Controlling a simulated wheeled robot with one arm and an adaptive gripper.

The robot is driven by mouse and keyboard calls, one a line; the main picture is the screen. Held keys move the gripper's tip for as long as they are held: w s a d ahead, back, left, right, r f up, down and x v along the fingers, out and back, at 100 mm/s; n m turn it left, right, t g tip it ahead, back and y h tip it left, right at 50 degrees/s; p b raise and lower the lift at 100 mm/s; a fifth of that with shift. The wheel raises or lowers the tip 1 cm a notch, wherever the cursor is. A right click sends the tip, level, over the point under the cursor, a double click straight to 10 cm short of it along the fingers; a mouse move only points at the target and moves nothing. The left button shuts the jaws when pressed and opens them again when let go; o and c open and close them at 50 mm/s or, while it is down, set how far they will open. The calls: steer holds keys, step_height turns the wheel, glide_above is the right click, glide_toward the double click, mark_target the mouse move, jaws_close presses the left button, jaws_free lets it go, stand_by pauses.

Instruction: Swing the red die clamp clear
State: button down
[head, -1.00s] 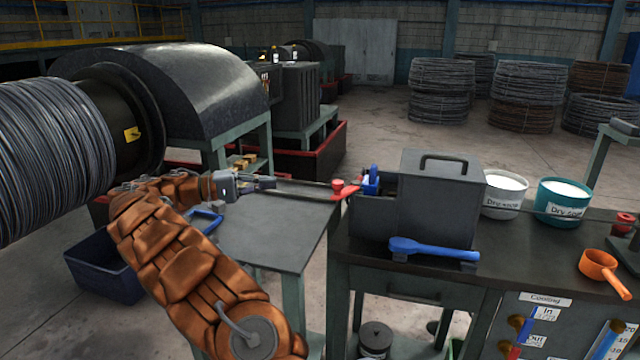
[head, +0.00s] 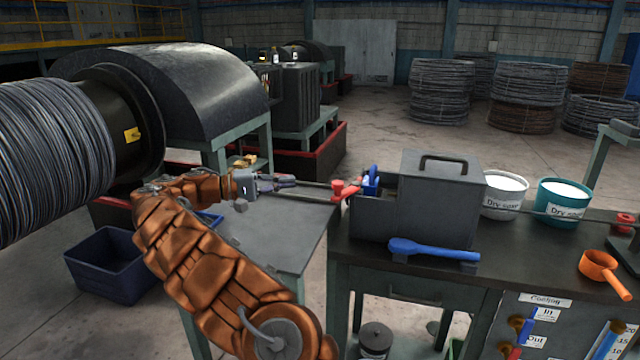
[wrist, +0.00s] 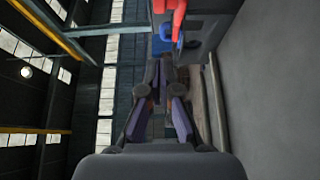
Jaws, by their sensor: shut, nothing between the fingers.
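The red die clamp (head: 347,190) sits at the left side of the grey box (head: 376,217), beside a blue part (head: 371,182). In the wrist view the red clamp (wrist: 169,18) shows at the top, ahead of the fingers, with the blue part (wrist: 166,44) just below it. My gripper (head: 294,182) is shut and empty. It points right toward the clamp, a short gap to the left of it. In the wrist view my gripper (wrist: 161,75) points up the picture, its tips below the clamp and apart from it.
The grey box stands on a dark workbench (head: 500,260) with a blue-handled tool (head: 432,250), two soap tubs (head: 563,200) and an orange ladle (head: 604,270). A wire-wound drum (head: 50,150) is at far left. A grey table (head: 262,245) lies below my arm.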

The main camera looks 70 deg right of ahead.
steer(key=s+d+p, duration=0.1)
steer(key=s+d, duration=0.1)
steer(key=s, duration=0.6)
steer(key=shift+d, duration=0.25)
steer(key=shift+s, duration=0.1)
steer(key=shift+s+f, duration=0.1)
steer(key=shift+s, duration=0.1)
